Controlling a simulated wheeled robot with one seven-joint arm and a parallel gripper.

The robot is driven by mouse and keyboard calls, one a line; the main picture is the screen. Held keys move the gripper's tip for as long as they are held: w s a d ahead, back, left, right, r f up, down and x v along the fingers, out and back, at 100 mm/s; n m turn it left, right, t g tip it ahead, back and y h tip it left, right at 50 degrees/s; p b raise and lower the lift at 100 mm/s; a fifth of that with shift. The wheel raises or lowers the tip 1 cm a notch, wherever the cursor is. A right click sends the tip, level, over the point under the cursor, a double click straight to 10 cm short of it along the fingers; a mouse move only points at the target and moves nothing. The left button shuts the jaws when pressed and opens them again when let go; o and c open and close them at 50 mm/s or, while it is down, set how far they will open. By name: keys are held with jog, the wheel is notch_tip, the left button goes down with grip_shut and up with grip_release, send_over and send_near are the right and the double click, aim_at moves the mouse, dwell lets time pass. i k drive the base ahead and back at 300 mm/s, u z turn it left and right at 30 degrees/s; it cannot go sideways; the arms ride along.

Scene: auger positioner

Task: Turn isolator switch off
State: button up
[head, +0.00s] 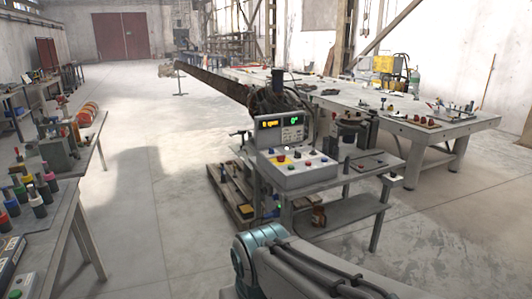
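A grey control box (297,170) with several coloured knobs and buttons sits on a metal cart in the middle of the head view. A red knob on a yellow base (281,158) shows on its sloping top. This may be the isolator switch, but it is too small to be sure, and its setting cannot be read. A display unit (281,130) with lit orange and green digits stands behind the box. My arm shows at the bottom, apart from the cart. My gripper is not in view.
The cart's lower shelf (345,211) holds small items. A wooden pallet (232,190) lies left of it. A long steel table (470,127) with parts stands behind, to the right. Workbenches (62,205) with tools line the left. The floor (160,215) between them is clear.

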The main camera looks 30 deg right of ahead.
aim_at(281, 158)
jog(key=z, duration=0.55)
jog(key=i, duration=0.6)
jog(key=z, duration=1.05)
jog(key=i, duration=2)
jog(key=u, duration=1.25)
jog(key=i, duration=0.4)
jog(key=u, duration=0.35)
